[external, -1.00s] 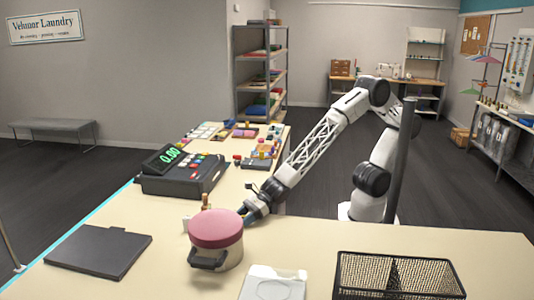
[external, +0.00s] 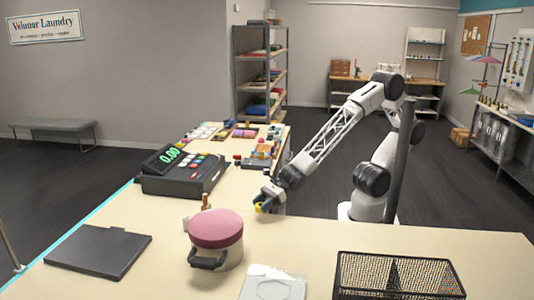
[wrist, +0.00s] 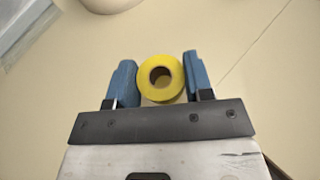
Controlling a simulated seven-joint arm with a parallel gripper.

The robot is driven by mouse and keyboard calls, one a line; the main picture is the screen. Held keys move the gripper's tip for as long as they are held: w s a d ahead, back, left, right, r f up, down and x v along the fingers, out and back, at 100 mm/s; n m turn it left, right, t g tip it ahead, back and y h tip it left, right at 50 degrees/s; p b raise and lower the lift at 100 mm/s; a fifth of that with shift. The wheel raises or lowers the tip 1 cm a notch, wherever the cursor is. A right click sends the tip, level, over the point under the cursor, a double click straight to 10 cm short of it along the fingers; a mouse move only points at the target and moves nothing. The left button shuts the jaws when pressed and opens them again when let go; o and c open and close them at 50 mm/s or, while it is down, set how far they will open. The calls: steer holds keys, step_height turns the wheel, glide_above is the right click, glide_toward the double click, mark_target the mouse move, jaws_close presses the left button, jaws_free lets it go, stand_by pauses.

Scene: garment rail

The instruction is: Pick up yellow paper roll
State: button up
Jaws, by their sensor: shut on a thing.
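The yellow paper roll (wrist: 147,81) sits between the two blue fingers of my gripper (wrist: 159,80) in the wrist view, its round hollow end facing the camera. The fingers are shut on it from both sides. In the external view my gripper (external: 265,201) holds the roll (external: 259,207) over the counter, behind and to the right of the pot with the pink lid. The roll is small there and partly hidden by the fingers.
The pink-lidded pot (external: 216,238) stands in front of my gripper. A cash register (external: 183,172) and a dark flat folder (external: 98,251) are to the left. A black wire basket (external: 398,277) is at the front right.

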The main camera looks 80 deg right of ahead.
steer(key=s+d, duration=0.5)
steer(key=s, duration=0.1)
steer(key=shift+r, duration=0.4)
